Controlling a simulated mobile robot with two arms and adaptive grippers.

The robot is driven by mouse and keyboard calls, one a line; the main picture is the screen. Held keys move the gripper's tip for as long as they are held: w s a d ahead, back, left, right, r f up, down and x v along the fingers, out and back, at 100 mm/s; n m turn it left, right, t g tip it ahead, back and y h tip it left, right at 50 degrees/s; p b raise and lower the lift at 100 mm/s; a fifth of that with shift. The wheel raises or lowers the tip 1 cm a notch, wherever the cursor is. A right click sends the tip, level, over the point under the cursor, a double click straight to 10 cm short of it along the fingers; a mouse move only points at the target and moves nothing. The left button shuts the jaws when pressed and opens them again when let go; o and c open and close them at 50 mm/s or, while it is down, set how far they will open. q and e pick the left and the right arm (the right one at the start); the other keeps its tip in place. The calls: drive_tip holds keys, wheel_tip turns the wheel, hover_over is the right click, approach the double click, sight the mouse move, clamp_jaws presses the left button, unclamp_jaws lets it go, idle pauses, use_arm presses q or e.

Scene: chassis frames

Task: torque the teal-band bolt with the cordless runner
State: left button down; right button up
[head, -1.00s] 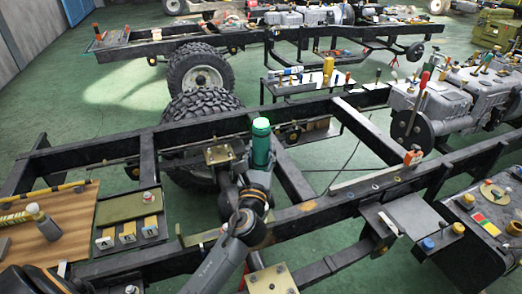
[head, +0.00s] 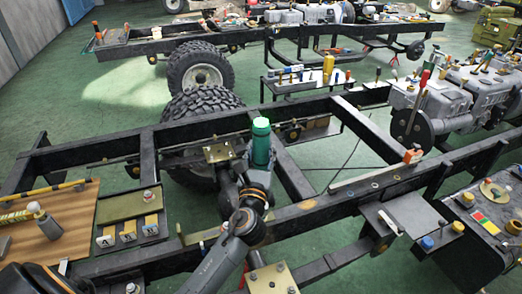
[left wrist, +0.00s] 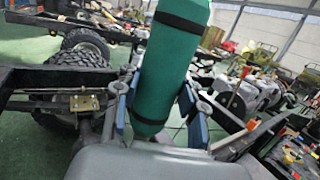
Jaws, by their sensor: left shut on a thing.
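A green cylinder with dark bands, seemingly the cordless runner (head: 261,146), stands nearly upright above the near chassis frame. My left gripper (head: 258,172) is shut on its lower part. In the left wrist view the green cylinder (left wrist: 168,66) fills the middle, slightly tilted, between the blue-padded fingers of the left gripper (left wrist: 160,106). Its lower end is partly hidden behind the gripper body. Bolts show on a brass-coloured plate (head: 219,153) left of the cylinder and on another plate (head: 272,280) at the bottom. I cannot make out a teal band on any bolt. My right gripper is not in view.
The black chassis rail (head: 325,207) crosses below the cylinder. A tyre (head: 202,105) stands behind it. A grey engine (head: 440,105) and a dark side table (head: 480,235) are at right.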

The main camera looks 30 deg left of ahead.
sight(260, 164)
use_arm(q)
drive_tip(key=shift+f, duration=0.15)
drive_tip(key=shift+f+b, duration=0.7)
drive_tip(key=shift+f, duration=0.05)
idle(1.3)
drive_tip(key=shift+f+b, duration=0.45)
drive_tip(key=shift+f, duration=0.1)
idle(0.6)
drive_tip(key=shift+s+f, duration=0.1)
drive_tip(key=shift+f, duration=0.3)
idle(0.4)
drive_tip(key=shift+p, duration=0.35)
idle(1.5)
drive_tip(key=shift+r, duration=0.2)
drive_tip(key=shift+r+p, duration=1.6)
drive_tip(key=shift+r, duration=0.05)
